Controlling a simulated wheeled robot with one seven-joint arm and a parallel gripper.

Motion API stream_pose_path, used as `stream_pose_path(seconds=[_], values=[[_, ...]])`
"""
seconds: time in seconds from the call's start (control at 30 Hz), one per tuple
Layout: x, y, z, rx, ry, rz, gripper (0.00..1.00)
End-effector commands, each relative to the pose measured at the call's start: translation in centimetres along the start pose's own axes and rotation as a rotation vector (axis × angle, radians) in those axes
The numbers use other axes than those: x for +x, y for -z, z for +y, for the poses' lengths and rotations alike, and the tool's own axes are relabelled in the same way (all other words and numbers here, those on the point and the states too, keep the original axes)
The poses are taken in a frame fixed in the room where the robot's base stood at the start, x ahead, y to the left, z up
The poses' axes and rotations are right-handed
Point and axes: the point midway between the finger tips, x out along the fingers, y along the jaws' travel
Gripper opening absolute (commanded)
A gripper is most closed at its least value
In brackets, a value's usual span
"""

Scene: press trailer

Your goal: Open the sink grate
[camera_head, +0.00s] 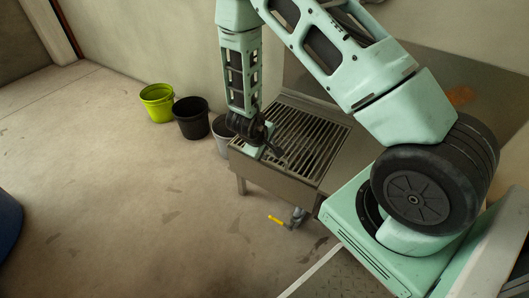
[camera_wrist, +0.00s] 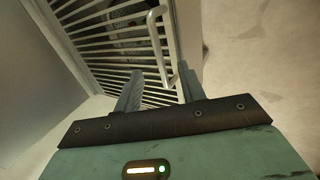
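The sink grate (camera_head: 306,137) is a set of parallel metal bars, lying flat in the top of the metal sink (camera_head: 276,176). In the wrist view the grate (camera_wrist: 108,35) fills the upper left, with a pale bar handle (camera_wrist: 157,42) along its right side. My gripper (camera_head: 268,148) is over the front left part of the sink top. In the wrist view my gripper (camera_wrist: 160,84) has its two fingers apart, and the handle's near end shows between them. I cannot tell whether a finger touches the handle. In the head view my gripper hides part of the grate's left edge.
A green bucket (camera_head: 157,103), a black bucket (camera_head: 191,118) and a grey bucket (camera_head: 220,137) stand left of the sink. A pipe with a yellow-handled valve (camera_head: 276,220) sits below the sink front.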

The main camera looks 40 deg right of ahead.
Motion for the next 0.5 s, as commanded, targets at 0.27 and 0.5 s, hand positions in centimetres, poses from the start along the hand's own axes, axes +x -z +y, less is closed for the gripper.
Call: stream_pose_path(seconds=[0.27,0.5], values=[[3.0,0.0,0.0,-0.001,-0.001,-0.001,0.4],[5.6,0.0,0.0,0.0,0.0,0.001,0.4]])
